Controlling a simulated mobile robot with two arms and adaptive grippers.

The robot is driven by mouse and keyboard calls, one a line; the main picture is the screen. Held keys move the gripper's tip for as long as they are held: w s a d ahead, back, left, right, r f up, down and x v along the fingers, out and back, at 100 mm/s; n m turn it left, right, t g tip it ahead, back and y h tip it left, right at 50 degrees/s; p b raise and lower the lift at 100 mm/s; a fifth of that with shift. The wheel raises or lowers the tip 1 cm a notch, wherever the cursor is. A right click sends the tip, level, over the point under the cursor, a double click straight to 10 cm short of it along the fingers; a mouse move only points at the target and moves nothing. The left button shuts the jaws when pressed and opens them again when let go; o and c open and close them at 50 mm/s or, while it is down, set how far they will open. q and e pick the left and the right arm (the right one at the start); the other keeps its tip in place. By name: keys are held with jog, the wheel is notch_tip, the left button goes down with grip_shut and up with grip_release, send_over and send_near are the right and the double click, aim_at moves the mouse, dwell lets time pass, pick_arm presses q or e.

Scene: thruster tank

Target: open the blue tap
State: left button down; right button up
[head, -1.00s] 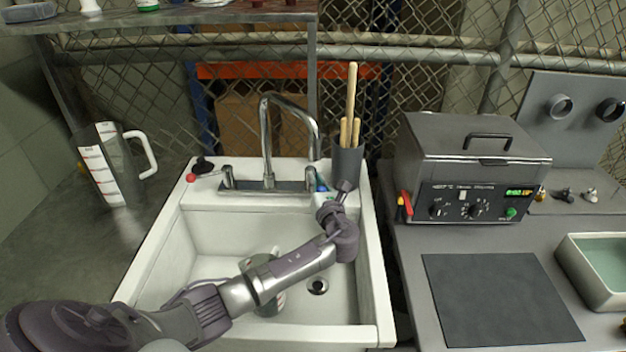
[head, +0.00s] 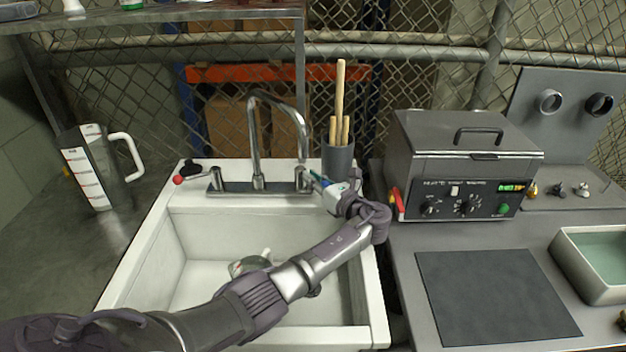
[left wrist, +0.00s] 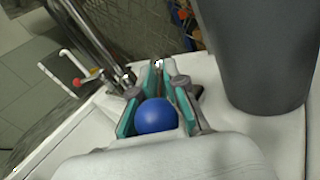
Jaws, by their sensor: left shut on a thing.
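The blue tap's ball knob (left wrist: 156,116) sits between the fingers of my left gripper (left wrist: 158,85) in the left wrist view, and the gripper is shut on it. In the head view my left gripper (head: 322,186) reaches the right end of the tap base, and its fingers mostly hide the blue knob. The chrome spout (head: 255,140) rises from the tap base at the back of the white sink (head: 150,235). The red-knobbed tap handle (head: 180,179) points left at the other end. My right gripper is not in view.
A grey holder (head: 338,160) with wooden handles stands close behind my left gripper. A jug (head: 90,175) stands on the left counter. A metal bath unit (head: 462,150) stands on the right. A mug (head: 248,266) lies in the sink.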

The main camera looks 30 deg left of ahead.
pick_arm(q)
jog(key=c, duration=1.2)
grip_release()
jog(key=v, duration=1.2)
